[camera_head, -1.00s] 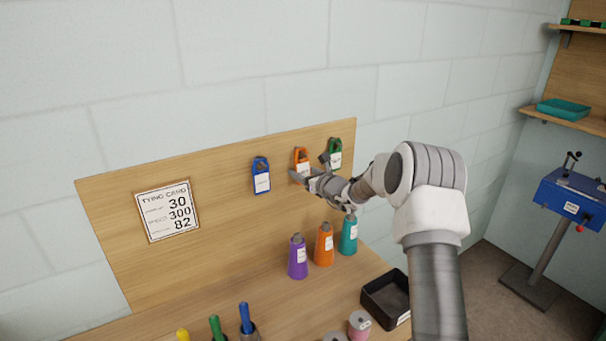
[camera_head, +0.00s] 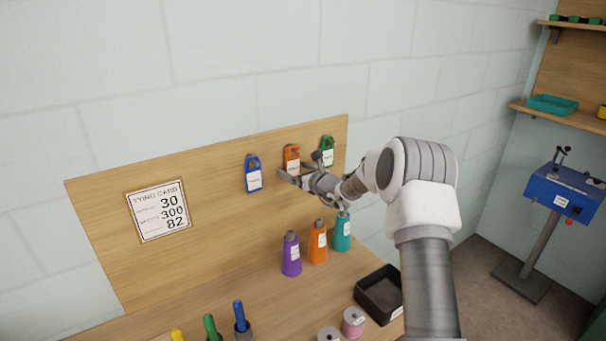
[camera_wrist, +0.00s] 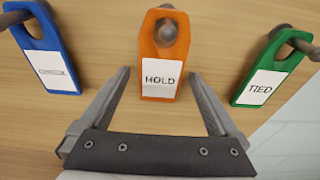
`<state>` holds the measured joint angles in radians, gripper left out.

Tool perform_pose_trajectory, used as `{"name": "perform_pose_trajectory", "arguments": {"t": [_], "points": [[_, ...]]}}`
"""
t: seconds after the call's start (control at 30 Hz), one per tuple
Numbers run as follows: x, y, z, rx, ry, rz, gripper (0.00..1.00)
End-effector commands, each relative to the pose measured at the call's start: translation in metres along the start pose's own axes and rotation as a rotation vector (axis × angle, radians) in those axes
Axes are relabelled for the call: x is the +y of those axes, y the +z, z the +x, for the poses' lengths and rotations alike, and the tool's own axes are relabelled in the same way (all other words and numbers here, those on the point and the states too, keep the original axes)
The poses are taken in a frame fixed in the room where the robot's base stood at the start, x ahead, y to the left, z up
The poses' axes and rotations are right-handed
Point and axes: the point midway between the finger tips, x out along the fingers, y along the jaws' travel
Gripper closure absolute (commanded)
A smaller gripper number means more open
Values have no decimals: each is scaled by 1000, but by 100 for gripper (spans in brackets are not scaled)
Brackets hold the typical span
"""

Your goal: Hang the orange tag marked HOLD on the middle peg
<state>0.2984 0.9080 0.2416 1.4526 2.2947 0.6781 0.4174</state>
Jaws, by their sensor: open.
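The orange tag (camera_head: 292,158) hangs on the middle peg of the wooden board, between a blue tag and a green tag. In the wrist view the orange tag (camera_wrist: 160,62) shows a white label reading HOLD, and the middle peg (camera_wrist: 168,32) comes through its top hole. My gripper (camera_wrist: 163,75) is open, its two fingers apart on either side of the tag's lower part, with no visible contact. In the head view my gripper (camera_head: 291,176) is just in front of the board at the tag's lower end, and partly covers the view there.
The blue tag (camera_head: 253,175) hangs on the left peg and the green tag (camera_head: 327,150), marked TIED, on the right peg. Purple, orange and teal cones (camera_head: 291,255) stand on the bench below. A black tray (camera_head: 378,296) lies to the right. A tying card (camera_head: 158,211) is on the board.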

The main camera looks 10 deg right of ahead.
Motion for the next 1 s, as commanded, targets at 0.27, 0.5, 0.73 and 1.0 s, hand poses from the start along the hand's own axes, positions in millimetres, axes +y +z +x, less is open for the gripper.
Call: {"name": "perform_pose_trajectory", "arguments": {"t": [0.27, 0.5, 0.73, 1.0], "points": [[-1, -1, -32, 1, -3, -1, 3], [-2, 0, -80, 0, -3, -1, 3], [-1, 0, -129, 0, -3, -1, 3], [-1, 0, -167, -1, -2, -1, 3]]}}
